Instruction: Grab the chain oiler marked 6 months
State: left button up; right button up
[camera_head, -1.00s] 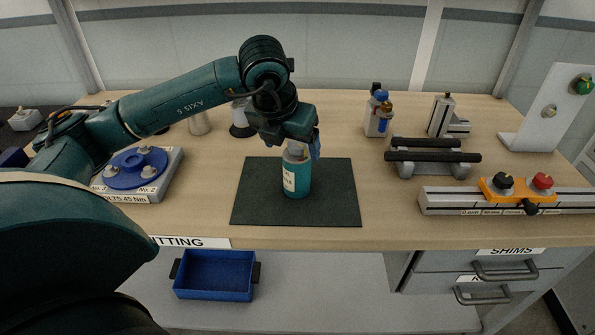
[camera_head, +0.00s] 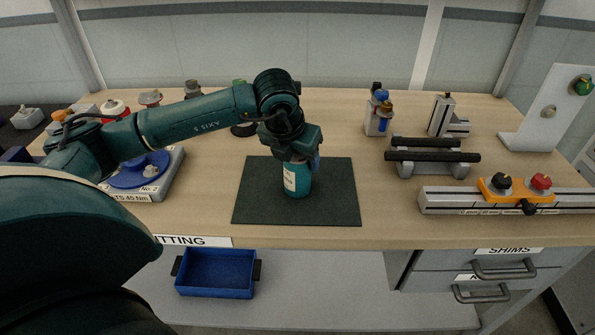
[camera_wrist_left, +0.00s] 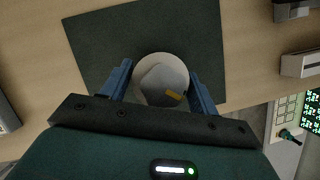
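A teal bottle (camera_head: 298,182) with a white label stands upright on the dark mat (camera_head: 255,205). The label's text is too small to read. My left gripper (camera_head: 299,163) points down over the bottle and hides its top in the head view. In the left wrist view, the bottle's pale round top (camera_wrist_left: 160,78) lies between the two blue fingers of my left gripper (camera_wrist_left: 160,72). The fingers are spread on either side of it, with a narrow gap visible at the left; contact at the right is unclear. My right gripper is out of view.
A blue flanged plate (camera_head: 140,170) stands left of the mat. A blue-capped bottle (camera_head: 379,115), black bars on a stand (camera_head: 432,158) and a rail with an orange block (camera_head: 517,190) stand to the right. A blue bin (camera_head: 215,272) sits below. The mat around the bottle is clear.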

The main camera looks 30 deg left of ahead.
pick_arm(q)
jog(key=c, duration=0.9)
jog(key=shift+r, duration=0.2)
jog(key=shift+c, duration=0.5)
